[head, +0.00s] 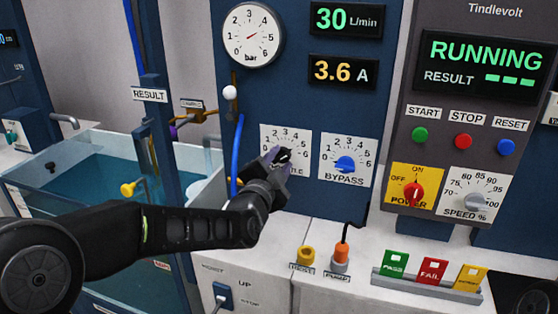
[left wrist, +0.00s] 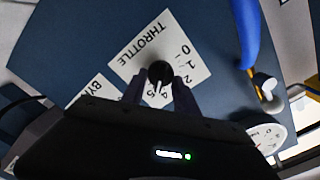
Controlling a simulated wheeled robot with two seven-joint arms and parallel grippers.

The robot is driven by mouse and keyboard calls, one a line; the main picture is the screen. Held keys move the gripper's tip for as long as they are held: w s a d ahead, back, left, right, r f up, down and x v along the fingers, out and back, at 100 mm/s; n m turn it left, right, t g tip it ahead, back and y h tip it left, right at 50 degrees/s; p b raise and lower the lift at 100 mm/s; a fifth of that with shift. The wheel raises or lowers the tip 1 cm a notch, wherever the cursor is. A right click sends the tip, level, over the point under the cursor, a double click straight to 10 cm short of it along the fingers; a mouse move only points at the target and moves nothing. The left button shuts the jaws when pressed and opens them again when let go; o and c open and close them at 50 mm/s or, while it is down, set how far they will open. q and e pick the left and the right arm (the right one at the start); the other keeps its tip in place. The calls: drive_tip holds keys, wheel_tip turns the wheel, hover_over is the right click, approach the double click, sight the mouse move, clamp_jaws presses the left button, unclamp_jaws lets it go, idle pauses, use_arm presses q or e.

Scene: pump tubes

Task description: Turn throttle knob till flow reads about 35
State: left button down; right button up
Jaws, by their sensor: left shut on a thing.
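The throttle knob (left wrist: 160,72) is black and sits on a white dial plate (left wrist: 146,45) lettered THROTTLE in the left wrist view. My left gripper (left wrist: 160,90) is shut on the knob, one finger at each side. In the head view my left gripper (head: 280,160) covers most of the knob and part of the throttle plate (head: 290,136). The knob's pointer setting is hard to read. The flow display (head: 346,20) reads 30 L/min in green. My right gripper is not in view.
A blue bypass knob (head: 345,164) sits just right of the throttle. A blue hose (head: 237,155) hangs left of my gripper. Above are a bar gauge (head: 251,36) and a 3.6 A display (head: 342,73). The control box (head: 485,60) reads RUNNING. A water tank (head: 90,150) stands left.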

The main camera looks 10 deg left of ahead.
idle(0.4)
use_arm(q)
drive_tip(key=c, duration=0.9)
unclamp_jaws()
drive_tip(key=shift+c, duration=0.2)
drive_tip(key=s, duration=0.7)
drive_tip(key=shift+s+a, duration=0.25)
drive_tip(key=shift+s, duration=0.15)
